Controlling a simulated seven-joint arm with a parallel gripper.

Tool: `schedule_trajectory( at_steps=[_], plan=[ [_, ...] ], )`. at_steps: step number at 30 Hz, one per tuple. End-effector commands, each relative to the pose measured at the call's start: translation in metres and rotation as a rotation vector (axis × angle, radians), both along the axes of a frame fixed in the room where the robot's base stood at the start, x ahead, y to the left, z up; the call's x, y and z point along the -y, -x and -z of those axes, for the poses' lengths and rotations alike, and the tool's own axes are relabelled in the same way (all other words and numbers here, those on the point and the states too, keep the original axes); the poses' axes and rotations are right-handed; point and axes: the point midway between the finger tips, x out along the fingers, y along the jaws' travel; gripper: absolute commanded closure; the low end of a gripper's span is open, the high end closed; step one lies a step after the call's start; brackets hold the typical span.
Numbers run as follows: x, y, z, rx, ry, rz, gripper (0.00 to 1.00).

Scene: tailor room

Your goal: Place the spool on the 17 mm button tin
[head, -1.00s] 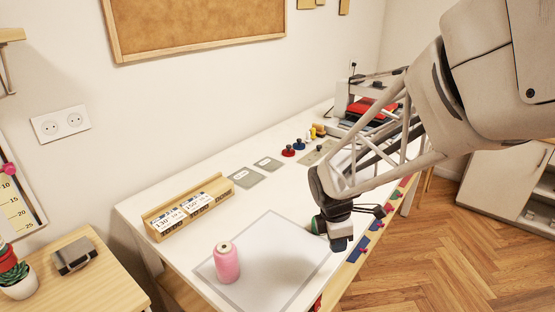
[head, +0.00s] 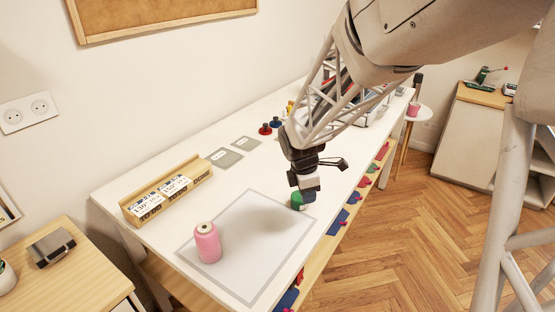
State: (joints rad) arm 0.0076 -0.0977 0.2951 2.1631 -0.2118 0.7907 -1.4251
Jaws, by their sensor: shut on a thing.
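My gripper (head: 306,196) is above the right part of the table, pointing down. It is shut on a small green thing (head: 297,201) at its fingertips, probably a spool; the fingers partly hide it and its shape is unclear. A pink thread spool (head: 208,244) stands upright on the pale grey mat (head: 245,272), apart from the gripper, to its lower left. Two flat grey pieces with white labels (head: 224,158) lie farther back on the table. I cannot make out a 17 mm button tin or read its label.
A wooden holder with labelled cards (head: 168,190) stands on the table's left side. Small red and blue items (head: 270,127) stand at the back, near my arm. Coloured items (head: 340,222) fill a shelf along the right edge. The mat's middle is clear.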

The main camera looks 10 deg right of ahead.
Motion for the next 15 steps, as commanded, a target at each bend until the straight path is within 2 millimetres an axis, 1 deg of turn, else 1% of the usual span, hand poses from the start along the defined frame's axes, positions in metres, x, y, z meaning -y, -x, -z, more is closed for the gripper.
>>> schedule_trajectory(
  at_steps=[1,9,15],
  plan=[
    [0.0,-0.007,0.002,-0.002,0.0,0.0,0.97],
    [0.002,-0.041,0.005,-0.002,0.0,0.0,0.97],
    [0.003,-0.062,0.007,-0.001,0.0,0.0,0.97]
  ],
)
